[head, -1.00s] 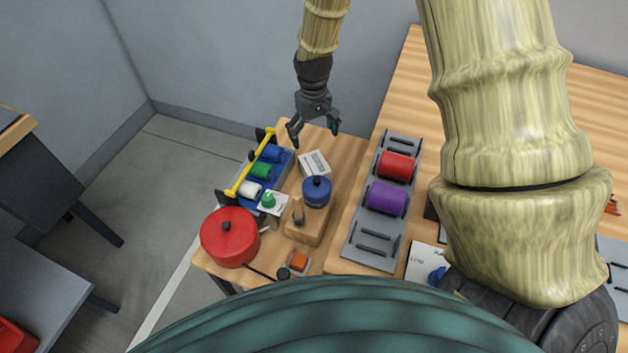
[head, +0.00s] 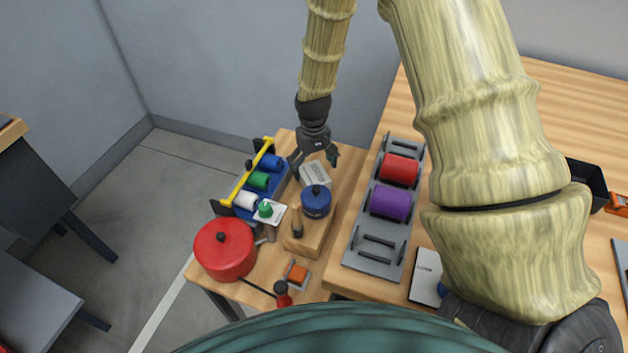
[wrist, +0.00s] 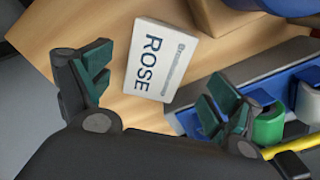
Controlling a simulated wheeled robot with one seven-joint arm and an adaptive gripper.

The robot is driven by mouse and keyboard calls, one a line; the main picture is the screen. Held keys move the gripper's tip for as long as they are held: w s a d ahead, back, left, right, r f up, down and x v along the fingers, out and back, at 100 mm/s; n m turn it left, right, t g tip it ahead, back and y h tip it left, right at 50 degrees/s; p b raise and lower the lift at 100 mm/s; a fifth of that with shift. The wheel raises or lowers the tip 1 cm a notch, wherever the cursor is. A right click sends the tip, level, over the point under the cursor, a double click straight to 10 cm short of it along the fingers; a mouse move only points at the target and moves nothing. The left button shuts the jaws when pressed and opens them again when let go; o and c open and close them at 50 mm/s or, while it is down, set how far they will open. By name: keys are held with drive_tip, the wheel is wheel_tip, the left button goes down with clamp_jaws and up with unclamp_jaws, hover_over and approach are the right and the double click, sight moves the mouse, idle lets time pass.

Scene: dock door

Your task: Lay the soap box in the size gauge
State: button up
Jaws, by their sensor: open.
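The soap box, a white box lettered ROSE (wrist: 160,60), lies flat on the wooden side table; in the head view the box (head: 316,175) is partly hidden by my gripper and a blue round pot. My gripper (head: 315,163) is open over the far end of the box. In the wrist view my gripper's green-padded fingers (wrist: 155,92) stand apart, one at each side of the box's near end, with nothing held. I cannot tell for sure which thing is the size gauge; a black open-topped box (head: 588,184) stands on the large table at right, partly behind my arm.
Beside the soap box are a blue rack with a yellow bar (head: 245,173) holding coloured rolls, and the blue pot (head: 316,201) on a wooden block. A red lidded pot (head: 224,249) stands nearer. A grey rack (head: 376,257) with red and purple rolls lies right.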

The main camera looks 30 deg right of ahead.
sight(314, 173)
drive_tip(key=shift+w+d+f, duration=0.1)
drive_tip(key=shift+d+f, duration=0.05)
drive_tip(key=shift+f, duration=1.15)
drive_tip(key=shift+w+d+f, duration=0.1)
drive_tip(key=shift+f, duration=1.15)
drive_tip(key=shift+r, duration=0.1)
drive_tip(key=c, duration=1.6)
